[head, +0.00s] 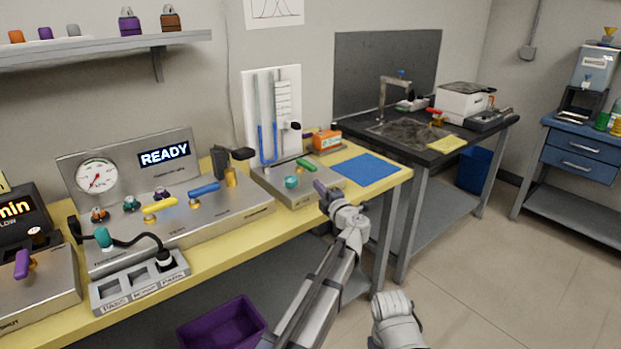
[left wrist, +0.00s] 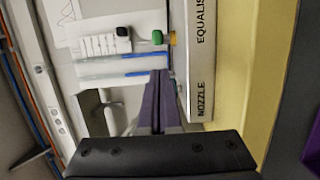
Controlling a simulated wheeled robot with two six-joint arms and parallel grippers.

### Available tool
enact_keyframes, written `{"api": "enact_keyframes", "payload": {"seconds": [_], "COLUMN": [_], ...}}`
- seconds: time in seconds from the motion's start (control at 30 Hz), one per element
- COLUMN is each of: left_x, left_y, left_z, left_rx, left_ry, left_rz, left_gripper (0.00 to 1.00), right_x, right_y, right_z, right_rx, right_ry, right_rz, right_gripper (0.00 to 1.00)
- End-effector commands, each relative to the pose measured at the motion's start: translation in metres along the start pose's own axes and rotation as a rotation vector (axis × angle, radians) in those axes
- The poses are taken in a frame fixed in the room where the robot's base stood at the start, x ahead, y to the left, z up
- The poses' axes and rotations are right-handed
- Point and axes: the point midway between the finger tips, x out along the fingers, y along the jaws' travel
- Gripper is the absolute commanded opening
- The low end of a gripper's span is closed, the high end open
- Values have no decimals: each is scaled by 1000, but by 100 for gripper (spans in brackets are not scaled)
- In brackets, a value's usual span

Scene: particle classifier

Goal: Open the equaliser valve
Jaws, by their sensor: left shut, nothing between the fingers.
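The equaliser valve has a green handle (head: 306,163) on the grey manometer base (head: 312,193) at the right end of the yellow bench. In the left wrist view the green handle (left wrist: 157,37) shows end-on beside an orange-yellow part, next to the partly cut-off "EQUALIS" label (left wrist: 201,20). A teal knob (head: 291,182) sits left of the green handle. My left gripper (head: 322,189) has purple fingers, shut and empty, just in front of the base's right part, apart from the green handle. In the left wrist view its closed fingers (left wrist: 158,100) point towards the base. My right gripper is not in view.
A manometer panel with blue tubes (head: 267,140) stands behind the base. A steel panel with several coloured levers (head: 180,215) stands left, with a labelled tray (head: 140,287) in front.

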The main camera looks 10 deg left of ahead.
Motion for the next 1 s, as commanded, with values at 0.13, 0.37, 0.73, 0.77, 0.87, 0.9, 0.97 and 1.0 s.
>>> {"api": "enact_keyframes", "payload": {"seconds": [0.13,0.37,0.73,0.77,0.87,0.9,0.97,1.0], "left_x": [22,63,96,96,97,97,97,97], "left_y": [0,0,0,0,0,0,0,0], "left_z": [1,2,0,0,0,0,0,0], "left_rx": [0,0,1,1,1,1,1,1], "left_ry": [2,1,0,-1,-1,-1,-1,-1], "left_rz": [0,1,1,1,1,1,1,1], "left_gripper": [0,0,0,0,0,0,0,0], "right_x": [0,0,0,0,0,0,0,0], "right_y": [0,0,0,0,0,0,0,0], "right_z": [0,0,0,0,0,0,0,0], "right_rx": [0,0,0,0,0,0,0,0], "right_ry": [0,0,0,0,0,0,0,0], "right_rz": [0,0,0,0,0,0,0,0], "right_gripper": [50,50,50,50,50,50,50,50]}}
